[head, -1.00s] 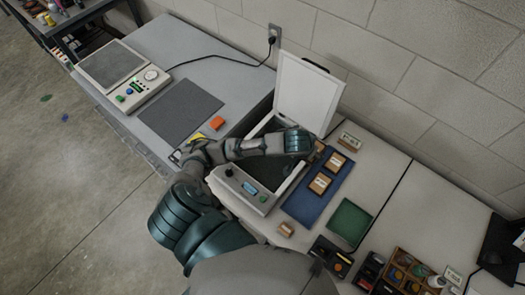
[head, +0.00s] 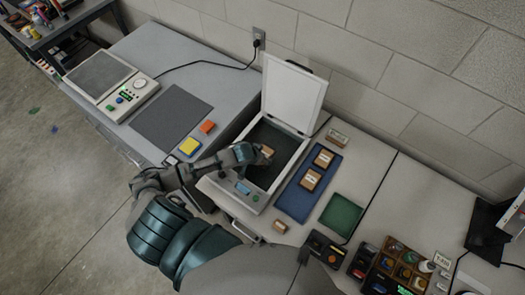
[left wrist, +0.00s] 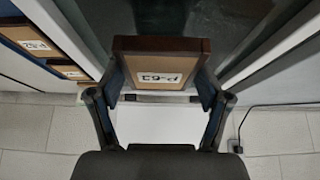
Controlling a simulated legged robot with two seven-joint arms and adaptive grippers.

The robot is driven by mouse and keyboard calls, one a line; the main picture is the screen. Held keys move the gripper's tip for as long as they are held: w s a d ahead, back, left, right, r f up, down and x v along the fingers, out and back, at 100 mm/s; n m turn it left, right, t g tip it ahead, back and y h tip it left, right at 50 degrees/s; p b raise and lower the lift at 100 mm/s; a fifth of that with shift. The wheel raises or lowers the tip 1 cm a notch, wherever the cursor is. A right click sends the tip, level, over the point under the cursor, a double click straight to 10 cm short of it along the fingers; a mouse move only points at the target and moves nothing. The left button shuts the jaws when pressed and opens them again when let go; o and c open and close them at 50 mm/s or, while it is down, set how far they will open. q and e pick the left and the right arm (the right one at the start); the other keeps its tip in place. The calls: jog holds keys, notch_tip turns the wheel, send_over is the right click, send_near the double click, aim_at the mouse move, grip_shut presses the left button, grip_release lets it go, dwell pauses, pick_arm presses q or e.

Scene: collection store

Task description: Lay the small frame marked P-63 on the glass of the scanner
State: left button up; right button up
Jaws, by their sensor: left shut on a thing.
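The small wooden frame (head: 267,151) is held in my left gripper (head: 261,154) over the dark glass of the scanner (head: 262,176). In the left wrist view the frame (left wrist: 160,47) has a dark edge and a white label reading P-63 upside down. Both fingers press its sides. The scanner's white lid (head: 292,95) stands open at the back. The dark glass (left wrist: 245,25) lies behind the frame in the wrist view. I cannot tell whether the frame touches the glass. My right gripper is not in view.
A blue mat (head: 292,203) right of the scanner bears two more labelled frames (head: 323,158). A green pad (head: 341,213), a small wooden block (head: 280,227) and a compartment box (head: 398,262) lie farther right.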

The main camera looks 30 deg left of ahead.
aim_at(263, 151)
pick_arm(q)
jog(key=w, duration=0.3)
jog(key=shift+w+a+f, duration=0.1)
jog(key=shift+w+a, duration=0.15)
jog(key=shift+a, duration=0.1)
jog(key=f, duration=0.3)
jog(key=shift+w+a, duration=0.35)
jog(key=shift+a+f, duration=0.15)
jog(key=shift+f, duration=0.3)
jog(key=o, duration=1.1)
jog(key=shift+d, duration=0.2)
jog(key=shift+o, duration=0.2)
jog(key=shift+r, duration=0.1)
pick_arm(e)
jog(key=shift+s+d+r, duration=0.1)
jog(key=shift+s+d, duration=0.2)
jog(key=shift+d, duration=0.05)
pick_arm(q)
jog(key=shift+r, duration=0.1)
jog(key=p+v, duration=0.1)
jog(key=v, duration=1)
jog(key=shift+s+r, duration=0.25)
jog(key=shift+r, duration=0.1)
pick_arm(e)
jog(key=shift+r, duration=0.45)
